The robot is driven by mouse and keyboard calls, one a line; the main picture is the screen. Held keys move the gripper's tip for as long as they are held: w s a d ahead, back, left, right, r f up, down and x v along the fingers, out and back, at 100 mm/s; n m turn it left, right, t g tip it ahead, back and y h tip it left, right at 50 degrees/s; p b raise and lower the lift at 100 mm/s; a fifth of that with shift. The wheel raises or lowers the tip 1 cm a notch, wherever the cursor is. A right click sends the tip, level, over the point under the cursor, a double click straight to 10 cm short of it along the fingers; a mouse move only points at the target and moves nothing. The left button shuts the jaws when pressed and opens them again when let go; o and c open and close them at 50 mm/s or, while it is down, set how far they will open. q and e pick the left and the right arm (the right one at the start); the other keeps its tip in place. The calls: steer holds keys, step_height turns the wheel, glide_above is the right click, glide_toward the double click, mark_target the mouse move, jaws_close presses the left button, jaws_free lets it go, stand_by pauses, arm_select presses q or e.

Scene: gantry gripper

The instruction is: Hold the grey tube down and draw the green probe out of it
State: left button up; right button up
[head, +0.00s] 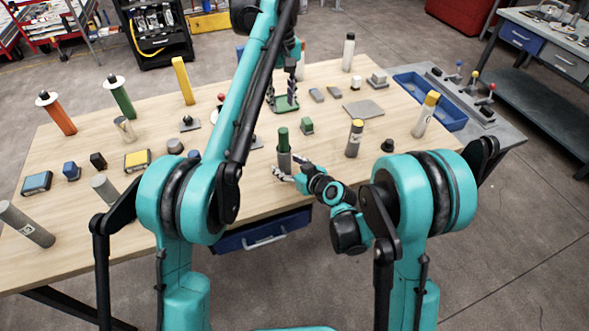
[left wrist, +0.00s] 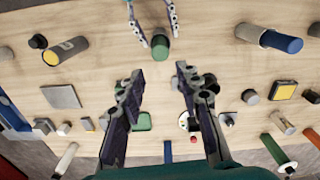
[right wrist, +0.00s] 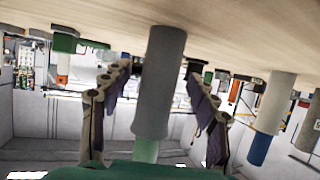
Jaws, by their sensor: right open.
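The grey tube (head: 284,163) stands upright near the table's front edge. The green probe (head: 283,138) sticks up out of its top; it also shows end-on in the left wrist view (left wrist: 160,49). My right gripper (head: 284,172) is low at the tube, fingers open. In the right wrist view, which is upside down, the tube (right wrist: 163,75) stands between the spread fingers, with gaps on both sides. My left gripper (head: 283,92) points down above the table, behind the tube in the head view. It is open and empty in the left wrist view (left wrist: 158,80).
A small green block (head: 307,126) stands behind and right of the tube. A yellow-topped grey cylinder (head: 355,138) stands farther right. A green plate (head: 286,104) lies below my left gripper. A blue tray (head: 430,98) is at the right.

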steer(key=shift+x, duration=0.8)
